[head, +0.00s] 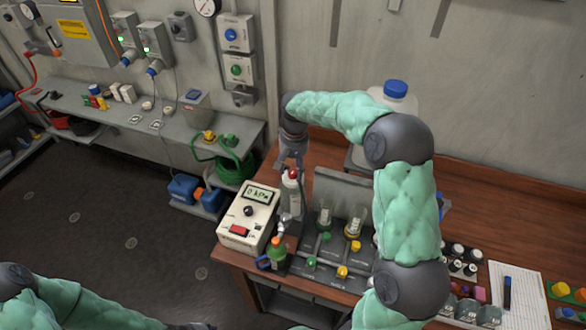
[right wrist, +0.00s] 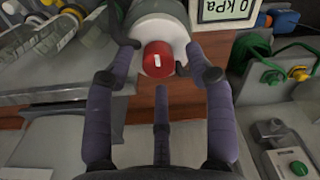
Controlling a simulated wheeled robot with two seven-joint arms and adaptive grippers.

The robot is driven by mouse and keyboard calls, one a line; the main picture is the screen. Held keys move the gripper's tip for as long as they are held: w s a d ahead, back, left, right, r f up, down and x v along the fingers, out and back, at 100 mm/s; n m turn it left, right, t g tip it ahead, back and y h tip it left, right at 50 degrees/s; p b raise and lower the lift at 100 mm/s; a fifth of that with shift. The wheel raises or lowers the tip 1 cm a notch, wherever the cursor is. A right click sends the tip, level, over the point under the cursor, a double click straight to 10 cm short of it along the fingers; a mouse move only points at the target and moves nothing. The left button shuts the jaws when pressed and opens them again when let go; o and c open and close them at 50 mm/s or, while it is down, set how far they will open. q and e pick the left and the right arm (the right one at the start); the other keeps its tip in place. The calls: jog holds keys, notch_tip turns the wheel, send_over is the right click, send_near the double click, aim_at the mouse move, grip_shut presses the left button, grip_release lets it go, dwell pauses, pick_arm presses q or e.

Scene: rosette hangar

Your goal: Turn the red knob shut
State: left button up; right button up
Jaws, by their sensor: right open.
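The red knob (head: 293,173) sits on top of an upright pale cylinder (head: 291,198) beside the meter on the wooden bench. In the right wrist view the red knob (right wrist: 158,60) has a lighter line across its face. My right gripper (head: 291,160) is above the cylinder, pointing down. In the right wrist view the right gripper (right wrist: 160,68) is open, with one finger on each side of the knob; I cannot tell whether either touches it. My left arm enters at the lower left of the head view; its gripper is out of frame.
A white meter (head: 248,217) reading 0 kPa stands left of the cylinder. A green-and-orange fitting (head: 277,251) is in front. A panel (head: 327,260) with green and yellow knobs is to the right. A large blue-capped bottle (head: 395,90) stands behind my right arm.

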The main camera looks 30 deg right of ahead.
aim_at(294, 170)
notch_tip(294, 170, up, 11)
jog(key=shift+d, duration=0.15)
dwell(0.7)
